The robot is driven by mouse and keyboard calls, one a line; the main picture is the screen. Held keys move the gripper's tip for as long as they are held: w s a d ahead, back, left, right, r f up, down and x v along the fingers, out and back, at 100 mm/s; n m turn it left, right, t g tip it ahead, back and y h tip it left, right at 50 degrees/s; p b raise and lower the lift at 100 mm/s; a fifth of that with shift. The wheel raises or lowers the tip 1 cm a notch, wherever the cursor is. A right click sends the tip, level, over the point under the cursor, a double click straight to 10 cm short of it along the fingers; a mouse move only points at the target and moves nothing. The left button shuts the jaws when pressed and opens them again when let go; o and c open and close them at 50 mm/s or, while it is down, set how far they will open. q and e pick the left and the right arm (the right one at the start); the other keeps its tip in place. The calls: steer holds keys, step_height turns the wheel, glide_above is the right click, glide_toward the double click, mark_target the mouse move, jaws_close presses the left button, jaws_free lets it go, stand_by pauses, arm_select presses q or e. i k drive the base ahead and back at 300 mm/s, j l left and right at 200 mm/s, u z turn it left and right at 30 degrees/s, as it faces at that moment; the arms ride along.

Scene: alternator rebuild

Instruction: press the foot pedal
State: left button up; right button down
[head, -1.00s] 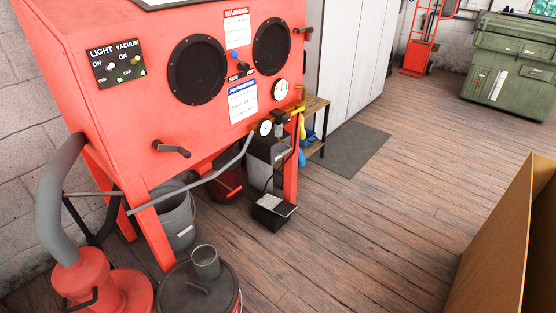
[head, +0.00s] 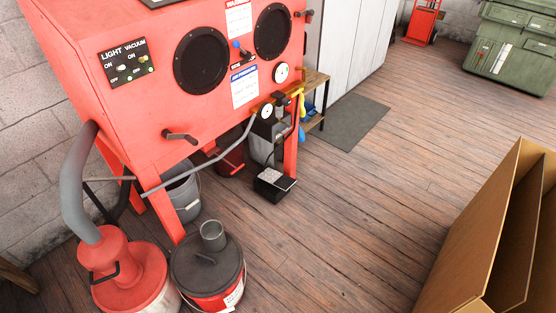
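The foot pedal (head: 274,184) is a small black box-like pedal with a light grey top plate. It sits on the wooden floor in front of the red blasting cabinet (head: 160,120), close to the cabinet's right front leg. Nothing is touching its top. Neither of my grippers shows in the head view.
A red vacuum (head: 124,268) and a dark lidded bucket (head: 207,270) stand on the floor at lower left. A grey bucket (head: 183,196) is under the cabinet. An open cardboard box (head: 470,245) stands at right. The plank floor (head: 345,215) between is clear.

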mark_target(283, 182)
steer(key=i+l, duration=0.3)
steer(key=i, duration=0.15)
steer(key=i+l, duration=0.25)
steer(key=i, duration=0.15)
steer(key=i+l, duration=0.3)
steer(key=i, duration=0.15)
steer(key=i+l+z, duration=0.1)
steer(key=i+l, duration=0.2)
steer(key=i, duration=0.15)
